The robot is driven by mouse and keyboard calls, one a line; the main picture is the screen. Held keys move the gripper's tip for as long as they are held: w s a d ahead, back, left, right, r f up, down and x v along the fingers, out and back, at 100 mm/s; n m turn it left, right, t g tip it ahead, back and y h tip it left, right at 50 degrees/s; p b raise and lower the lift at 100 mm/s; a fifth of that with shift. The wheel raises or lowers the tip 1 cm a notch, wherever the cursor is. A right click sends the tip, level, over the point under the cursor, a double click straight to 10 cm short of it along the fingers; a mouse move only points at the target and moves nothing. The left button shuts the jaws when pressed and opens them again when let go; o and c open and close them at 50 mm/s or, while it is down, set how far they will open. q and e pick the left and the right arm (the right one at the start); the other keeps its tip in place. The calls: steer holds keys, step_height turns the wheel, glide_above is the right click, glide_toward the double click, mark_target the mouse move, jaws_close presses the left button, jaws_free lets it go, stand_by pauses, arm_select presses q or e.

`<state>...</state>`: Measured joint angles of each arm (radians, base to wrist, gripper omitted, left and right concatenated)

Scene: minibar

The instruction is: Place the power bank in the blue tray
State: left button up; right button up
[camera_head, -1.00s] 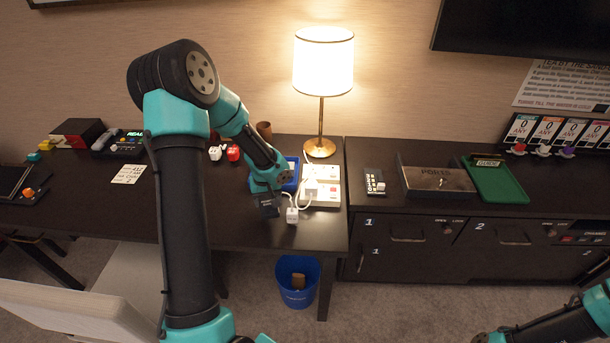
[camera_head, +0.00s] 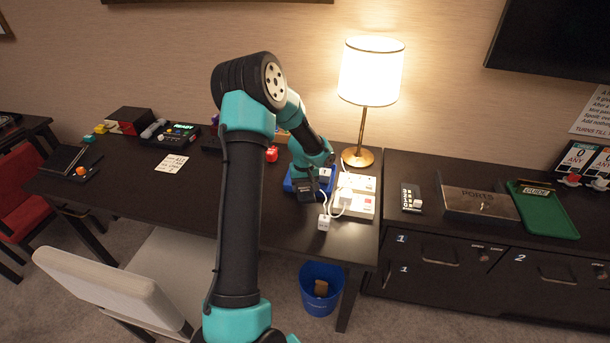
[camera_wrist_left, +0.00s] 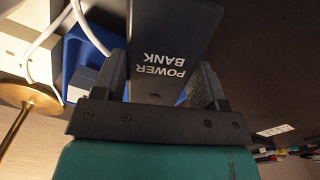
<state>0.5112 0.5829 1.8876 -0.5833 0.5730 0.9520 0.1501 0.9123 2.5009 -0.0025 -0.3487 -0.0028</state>
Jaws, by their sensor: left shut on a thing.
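The dark power bank (camera_wrist_left: 170,35), with white lettering, is between the fingers of my left gripper (camera_wrist_left: 160,82) in the left wrist view. The gripper is shut on it. In the head view my left gripper (camera_head: 306,190) holds it over the desk, in front of and overlapping the blue tray (camera_head: 289,184). The arm and the held power bank hide much of the tray. The blue tray also shows beyond the power bank in the left wrist view (camera_wrist_left: 84,50). I cannot tell how high the power bank is above the tray. My right gripper is not in view.
A white charging box (camera_head: 357,204) with cables and a white plug (camera_head: 323,222) stands just right of the tray. A lit lamp (camera_head: 358,155) is behind it. A blue bin (camera_head: 320,288) is on the floor.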

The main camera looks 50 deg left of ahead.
arm_select(q)
steer(key=w+a, duration=0.2)
steer(key=a, duration=0.1)
steer(key=w+a, duration=0.2)
steer(key=w, duration=0.1)
steer(key=w+a+f, duration=0.1)
steer(key=w+a, duration=0.1)
steer(key=a, duration=0.1)
steer(key=shift+w+a, duration=0.3)
steer(key=shift+w+a, duration=0.25)
steer(key=shift+f, duration=1.8)
steer(key=shift+f, duration=0.1)
steer(key=o, duration=0.8)
step_height(320, 180, up, 12)
